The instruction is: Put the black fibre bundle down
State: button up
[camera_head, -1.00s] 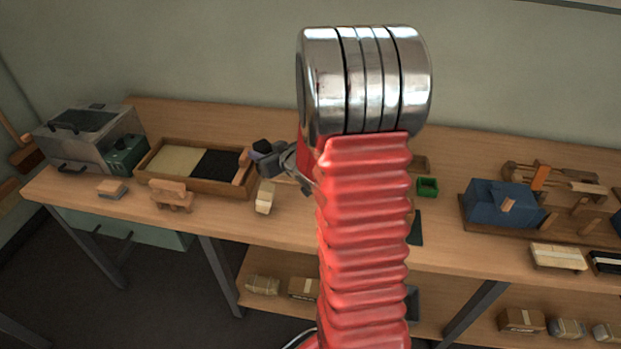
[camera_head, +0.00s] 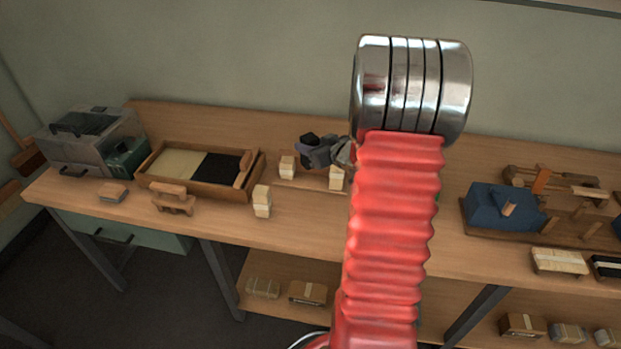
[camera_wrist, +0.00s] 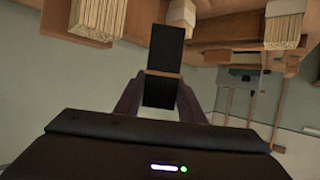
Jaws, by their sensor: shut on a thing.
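The black fibre bundle (camera_wrist: 165,50) stands out between the fingertips of my gripper (camera_wrist: 160,84) in the wrist view. My gripper is shut on it. In the head view the bundle (camera_head: 308,139) is a small dark block at the left end of my gripper (camera_head: 314,150). They are near the back of the bench, right of the wooden tray (camera_head: 165,188). Pale bundles stand close by: one (camera_head: 287,167) just below the held bundle in the picture and one (camera_head: 336,178) to its right. The head view does not show clearly how high the bundle is.
The tray has a pale compartment (camera_head: 176,161) and a dark one (camera_head: 218,168). Another pale bundle (camera_head: 262,201) stands nearer the front edge. A blue block-shaped device (camera_head: 497,206) is at right. My red arm hides part of the middle bench (camera_head: 305,218).

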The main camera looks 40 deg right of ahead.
jog(key=shift+f, duration=2.75)
jog(key=shift+f, duration=2.05)
jog(key=shift+f, duration=0.1)
jog(key=o, duration=0.8)
jog(key=v, duration=1.2)
jog(key=shift+a, duration=0.1)
